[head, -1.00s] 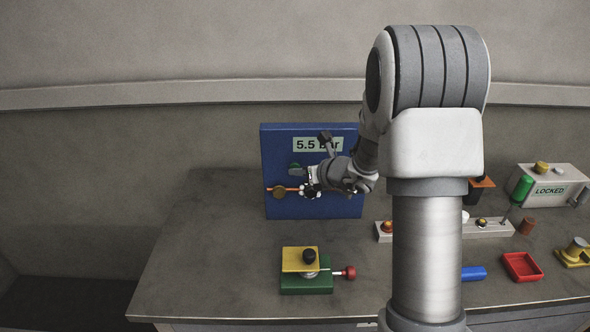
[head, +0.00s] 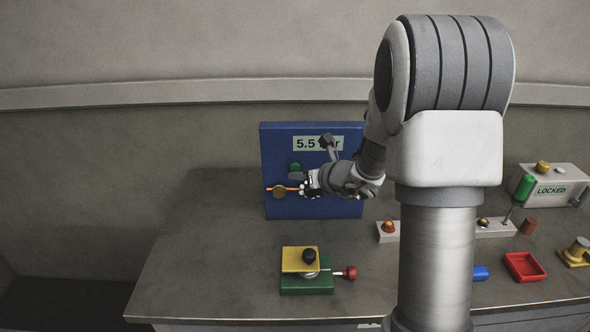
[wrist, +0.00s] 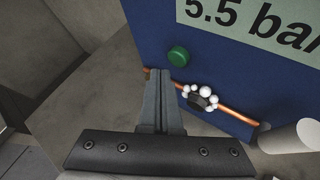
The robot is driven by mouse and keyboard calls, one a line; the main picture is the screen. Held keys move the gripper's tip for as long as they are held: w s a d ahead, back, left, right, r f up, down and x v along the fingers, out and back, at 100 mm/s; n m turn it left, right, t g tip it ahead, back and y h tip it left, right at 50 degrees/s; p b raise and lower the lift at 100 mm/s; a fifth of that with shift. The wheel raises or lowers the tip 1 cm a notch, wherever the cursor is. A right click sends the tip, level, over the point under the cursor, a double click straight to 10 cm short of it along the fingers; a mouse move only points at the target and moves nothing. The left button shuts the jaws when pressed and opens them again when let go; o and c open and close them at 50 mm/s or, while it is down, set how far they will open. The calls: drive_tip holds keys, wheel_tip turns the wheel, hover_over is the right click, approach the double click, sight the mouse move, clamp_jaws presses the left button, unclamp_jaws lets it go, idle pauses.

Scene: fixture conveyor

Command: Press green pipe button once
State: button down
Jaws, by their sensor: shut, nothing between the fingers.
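The green button (head: 295,167) is a round knob on the blue panel (head: 282,145), above the copper pipe (head: 270,188). In the wrist view the green button (wrist: 179,57) shows whole, just above and right of my fingertips. My gripper (head: 292,176) is in front of the panel, its tips a little below the button in the head view. In the wrist view my gripper (wrist: 160,73) has its fingers together with nothing between them. I see no contact between the tips and the button.
A display (head: 318,144) reading 5.5 bar tops the panel. A dark valve with white knobs (wrist: 203,98) sits on the pipe, close right of my fingers. A yellow and green fixture (head: 306,285) stands in front. The table's left side is clear.

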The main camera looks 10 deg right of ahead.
drive_tip(key=s, duration=0.2)
drive_tip(key=s+a+b, duration=0.1)
drive_tip(key=s, duration=0.1)
drive_tip(key=shift+s+b, duration=0.25)
drive_tip(key=shift+b, duration=0.05)
idle(0.4)
